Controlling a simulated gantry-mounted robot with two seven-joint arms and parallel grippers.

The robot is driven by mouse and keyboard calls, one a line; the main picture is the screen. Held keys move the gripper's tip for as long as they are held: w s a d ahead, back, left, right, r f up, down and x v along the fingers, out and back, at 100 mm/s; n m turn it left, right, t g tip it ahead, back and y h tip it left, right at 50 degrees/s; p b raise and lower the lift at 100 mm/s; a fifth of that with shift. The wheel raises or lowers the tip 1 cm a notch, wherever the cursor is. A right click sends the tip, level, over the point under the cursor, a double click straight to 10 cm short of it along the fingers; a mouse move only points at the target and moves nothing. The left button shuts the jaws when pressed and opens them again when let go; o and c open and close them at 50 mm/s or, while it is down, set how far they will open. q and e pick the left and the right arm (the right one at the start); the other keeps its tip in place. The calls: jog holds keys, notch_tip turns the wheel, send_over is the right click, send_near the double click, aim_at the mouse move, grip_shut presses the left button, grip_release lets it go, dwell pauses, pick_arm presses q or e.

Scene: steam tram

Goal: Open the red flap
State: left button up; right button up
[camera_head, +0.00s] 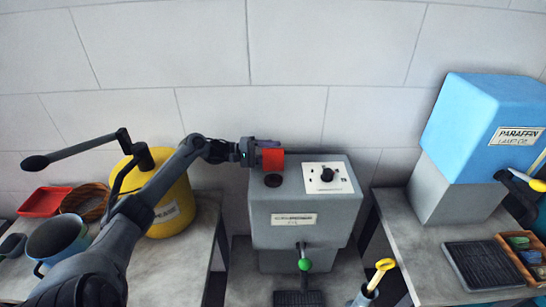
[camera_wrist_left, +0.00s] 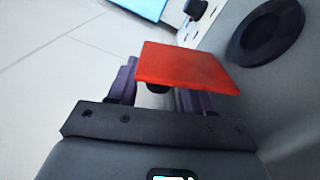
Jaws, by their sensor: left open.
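The red flap (camera_head: 272,160) stands raised at the back left of the grey box (camera_head: 300,238), behind a round black opening (camera_head: 273,180) in its top. My left gripper (camera_head: 262,151) is at the flap, just behind its upper part. In the left wrist view the flap (camera_wrist_left: 188,68) lies across the front of my open purple fingers (camera_wrist_left: 155,92), partly hiding them; whether they touch it I cannot tell. The black opening (camera_wrist_left: 268,33) is uncovered there. My right gripper is not in view.
A white panel with a black knob (camera_head: 327,175) is right of the opening. A green-knobbed lever (camera_head: 304,264) is on the box's front. A yellow drum (camera_head: 172,205) stands left, under my left arm. A blue paraffin tank (camera_head: 480,125) stands right. The wall is close behind.

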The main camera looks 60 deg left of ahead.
pick_arm(q)
jog(key=shift+w+d, duration=0.15)
jog(key=shift+w, duration=0.15)
grip_shut()
dwell(0.3)
